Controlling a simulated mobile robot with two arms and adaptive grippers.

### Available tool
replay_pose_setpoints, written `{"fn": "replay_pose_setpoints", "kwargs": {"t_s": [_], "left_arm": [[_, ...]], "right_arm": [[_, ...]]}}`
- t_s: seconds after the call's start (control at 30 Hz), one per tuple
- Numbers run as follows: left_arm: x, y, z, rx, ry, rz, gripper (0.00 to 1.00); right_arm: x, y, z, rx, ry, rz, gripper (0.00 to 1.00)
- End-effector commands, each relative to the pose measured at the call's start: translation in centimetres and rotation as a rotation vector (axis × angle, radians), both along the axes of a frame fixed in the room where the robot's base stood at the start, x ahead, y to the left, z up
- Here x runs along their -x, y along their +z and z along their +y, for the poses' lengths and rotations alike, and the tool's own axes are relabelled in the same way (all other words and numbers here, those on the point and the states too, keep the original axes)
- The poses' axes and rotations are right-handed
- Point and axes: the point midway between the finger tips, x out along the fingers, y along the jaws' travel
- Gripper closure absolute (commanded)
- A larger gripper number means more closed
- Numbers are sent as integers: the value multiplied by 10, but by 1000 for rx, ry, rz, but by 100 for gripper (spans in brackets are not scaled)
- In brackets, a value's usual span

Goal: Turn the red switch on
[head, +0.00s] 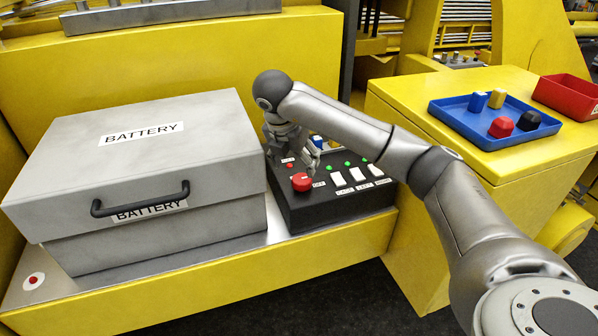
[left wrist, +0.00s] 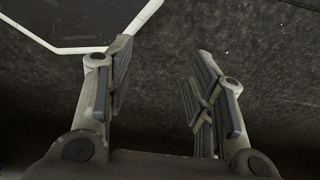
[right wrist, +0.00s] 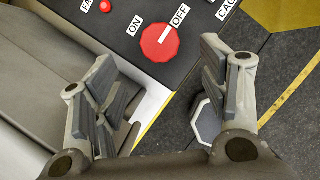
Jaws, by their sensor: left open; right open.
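The red switch (head: 301,182) is a round knob on the top of a black control box (head: 345,205). In the right wrist view, the red switch (right wrist: 158,43) lies between ON and OFF labels, and its white mark points toward OFF. My right gripper (head: 292,153) is open and empty, above the back left part of the box. In the right wrist view, the fingers of my right gripper (right wrist: 156,72) are spread wide, with the knob beyond them and apart from them. My left gripper (left wrist: 163,60) is open and empty over dark floor, outside the head view.
A grey battery case (head: 150,240) with a black handle (head: 140,200) stands directly left of the control box. White switches (head: 338,180) and green lights sit right of the knob. A blue tray (head: 470,132) with several coloured pieces and a red tray (head: 570,95) rest on the yellow right-hand block.

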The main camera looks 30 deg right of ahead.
Motion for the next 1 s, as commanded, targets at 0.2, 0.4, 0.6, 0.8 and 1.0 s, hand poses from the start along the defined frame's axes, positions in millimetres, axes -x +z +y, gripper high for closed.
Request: {"fn": "replay_pose_setpoints", "kwargs": {"t_s": [0.2,0.4,0.6,0.8,1.0], "left_arm": [[24,24,1,-3,0,33,51],[23,34,2,-3,0,32,51],[4,37,0,0,0,6,51],[2,37,0,1,0,2,51],[7,36,0,-1,0,10,51]], "right_arm": [[-8,-37,-14,0,-1,7,32],[-14,-63,-23,-2,-1,3,32],[-16,-73,-26,-2,1,1,32],[-16,-74,-26,-2,1,1,32],[-16,-74,-26,-2,1,1,56]]}}
